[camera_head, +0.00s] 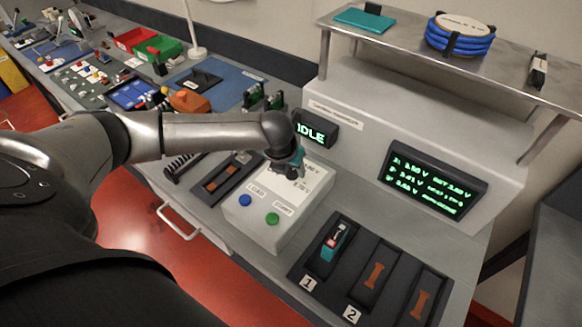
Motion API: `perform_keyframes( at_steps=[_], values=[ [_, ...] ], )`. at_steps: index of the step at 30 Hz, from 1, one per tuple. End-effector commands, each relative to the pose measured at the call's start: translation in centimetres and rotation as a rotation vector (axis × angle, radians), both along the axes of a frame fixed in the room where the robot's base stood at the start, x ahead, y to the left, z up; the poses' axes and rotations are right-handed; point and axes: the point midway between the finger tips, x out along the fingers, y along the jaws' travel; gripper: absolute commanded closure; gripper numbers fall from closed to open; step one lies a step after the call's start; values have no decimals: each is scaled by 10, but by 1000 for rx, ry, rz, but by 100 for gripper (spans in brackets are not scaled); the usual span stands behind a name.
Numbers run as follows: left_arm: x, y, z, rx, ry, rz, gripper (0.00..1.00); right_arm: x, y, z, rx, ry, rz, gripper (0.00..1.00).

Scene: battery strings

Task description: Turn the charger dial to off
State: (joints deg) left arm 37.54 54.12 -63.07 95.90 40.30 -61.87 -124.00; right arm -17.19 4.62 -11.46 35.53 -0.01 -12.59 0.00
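I cannot make out a charger dial; my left wrist and gripper may cover it. A grey console (360,105) carries a small display reading IDLE (313,131) and a larger display with green text lines (432,180). My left gripper (290,168) reaches in from the left, just below the IDLE display, over the back of a white box (283,206). Its teal fingertips are small and partly hidden by the wrist, so their opening and any contact do not show. My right gripper is not in view.
The white box has a blue button (246,200) and a green button (272,219). In front right, a dark tray (300,262) has numbered slots; slot 1 holds a teal battery-like piece (333,241). A metal shelf (400,50) overhangs the console. Tools and bins crowd the bench's far left.

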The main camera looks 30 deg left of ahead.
Motion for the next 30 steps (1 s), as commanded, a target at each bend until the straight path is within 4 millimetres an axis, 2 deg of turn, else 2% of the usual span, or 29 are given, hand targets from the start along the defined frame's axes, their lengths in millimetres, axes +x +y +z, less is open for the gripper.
perform_keyframes(
  at_steps=[2,13,23,30],
  values=[
    [0,0,0,0,0,0,58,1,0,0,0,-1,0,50],
    [0,0,0,0,0,0,100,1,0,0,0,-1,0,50],
    [0,0,1,-1,0,12,100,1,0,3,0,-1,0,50],
    [0,-2,4,-1,1,101,100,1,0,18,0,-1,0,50]
  ],
)
